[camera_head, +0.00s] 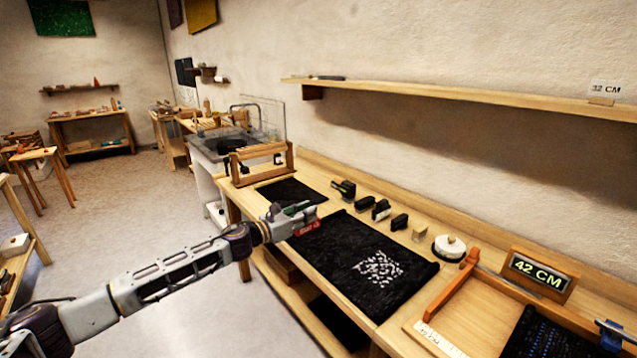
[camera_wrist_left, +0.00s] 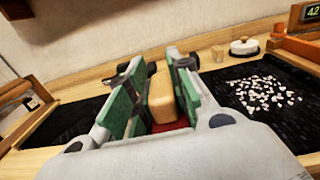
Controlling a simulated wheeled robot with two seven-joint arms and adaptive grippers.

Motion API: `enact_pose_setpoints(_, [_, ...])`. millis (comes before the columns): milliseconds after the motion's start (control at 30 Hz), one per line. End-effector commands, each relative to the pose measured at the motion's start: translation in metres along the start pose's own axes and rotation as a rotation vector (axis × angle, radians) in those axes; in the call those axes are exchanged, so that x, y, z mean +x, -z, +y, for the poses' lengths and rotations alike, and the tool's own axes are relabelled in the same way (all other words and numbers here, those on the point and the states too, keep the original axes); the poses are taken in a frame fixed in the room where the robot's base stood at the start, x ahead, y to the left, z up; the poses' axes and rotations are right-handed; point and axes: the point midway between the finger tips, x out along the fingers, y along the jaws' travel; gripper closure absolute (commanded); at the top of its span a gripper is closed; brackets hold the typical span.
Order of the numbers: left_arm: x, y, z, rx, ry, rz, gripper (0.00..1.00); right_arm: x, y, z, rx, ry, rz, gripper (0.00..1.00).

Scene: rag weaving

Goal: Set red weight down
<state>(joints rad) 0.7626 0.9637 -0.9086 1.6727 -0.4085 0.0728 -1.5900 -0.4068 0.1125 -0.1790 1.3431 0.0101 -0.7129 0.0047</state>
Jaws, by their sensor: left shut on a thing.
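The red weight (camera_head: 307,229) is at the left end of the large dark mat, beside the table's front edge. My left gripper (camera_head: 296,213) reaches in from the left and is shut on it. In the left wrist view, the green-padded fingers (camera_wrist_left: 152,95) stand either side of a tan block (camera_wrist_left: 162,98), with red (camera_wrist_left: 170,127) below it. I cannot tell whether the weight touches the mat or table. Its underside is hidden. My right gripper is not in view.
The dark mat (camera_head: 345,285) bears scattered white pieces (camera_head: 379,267). Several black tools (camera_head: 381,209) and a white lidded pot (camera_head: 448,247) stand behind it. A small dark mat (camera_head: 288,191) and wooden frame (camera_head: 262,162) lie farther left. A "42 CM" sign (camera_head: 538,273) stands at right.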

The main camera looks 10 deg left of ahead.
Motion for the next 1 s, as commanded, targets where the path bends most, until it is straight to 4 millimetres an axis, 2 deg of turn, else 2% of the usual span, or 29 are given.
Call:
enact_pose_setpoints(667, [0.002,-0.022,0.02,0.003,-0.035,-0.003,1.0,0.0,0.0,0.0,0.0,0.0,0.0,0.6])
enact_pose_setpoints(1000, [0.0,-0.05,0.051,0.004,-0.089,-0.005,1.0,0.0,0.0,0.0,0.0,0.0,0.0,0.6])
